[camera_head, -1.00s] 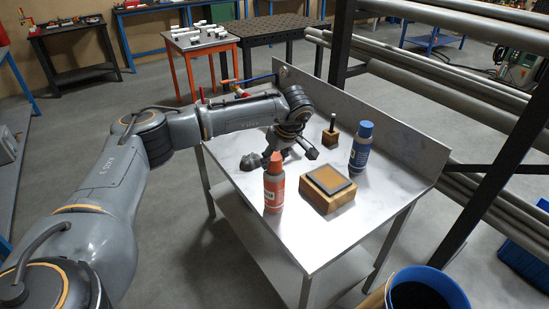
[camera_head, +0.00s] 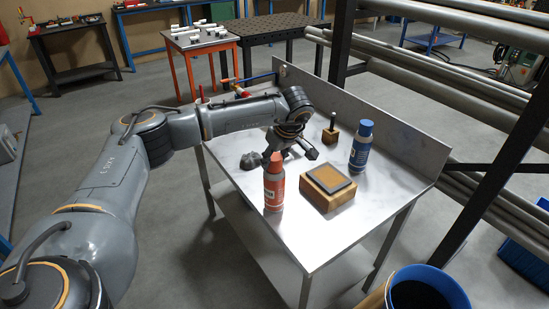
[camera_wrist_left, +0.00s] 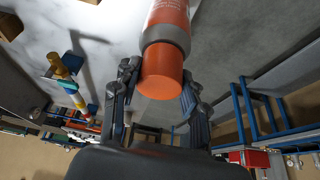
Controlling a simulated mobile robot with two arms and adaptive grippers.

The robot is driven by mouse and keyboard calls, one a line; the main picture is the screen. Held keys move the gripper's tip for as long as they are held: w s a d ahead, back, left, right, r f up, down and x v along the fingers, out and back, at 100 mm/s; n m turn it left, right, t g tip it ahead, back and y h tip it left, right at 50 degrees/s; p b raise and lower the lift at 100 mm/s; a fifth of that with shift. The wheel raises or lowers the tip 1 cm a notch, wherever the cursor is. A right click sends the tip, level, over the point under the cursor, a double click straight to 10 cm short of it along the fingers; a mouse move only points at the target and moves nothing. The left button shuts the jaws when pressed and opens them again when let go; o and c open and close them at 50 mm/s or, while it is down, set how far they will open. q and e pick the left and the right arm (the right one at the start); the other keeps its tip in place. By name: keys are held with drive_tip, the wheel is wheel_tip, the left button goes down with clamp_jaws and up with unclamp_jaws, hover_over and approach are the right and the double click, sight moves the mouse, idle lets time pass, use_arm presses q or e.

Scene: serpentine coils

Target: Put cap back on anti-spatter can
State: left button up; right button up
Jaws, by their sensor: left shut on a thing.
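The orange can (camera_head: 274,190) stands upright near the left edge of the steel table, with a grey shoulder and an orange cap (camera_head: 275,162) at its top. My left gripper (camera_head: 277,153) reaches in from behind at cap height. In the left wrist view, the can body (camera_wrist_left: 170,12) comes in from the top and the cap (camera_wrist_left: 160,74) sits in line against its grey collar. The left gripper's fingers (camera_wrist_left: 160,84) are on both sides of the cap, shut on it. Whether the cap is fully seated cannot be told. My right gripper is out of view.
A blue can (camera_head: 361,150) stands at the right of the steel table (camera_head: 330,235). A wooden block with a grey-framed pad (camera_head: 328,190) sits close right of the orange can. A small wooden block with a peg (camera_head: 331,134) is behind. A dark lump (camera_head: 251,161) lies at left.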

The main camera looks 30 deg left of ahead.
use_arm(q)
drive_tip(key=o, duration=1.3)
drive_tip(key=shift+o, duration=0.2)
drive_tip(key=shift+r+p, duration=2.55)
drive_tip(key=shift+r, duration=1.25)
clamp_jaws()
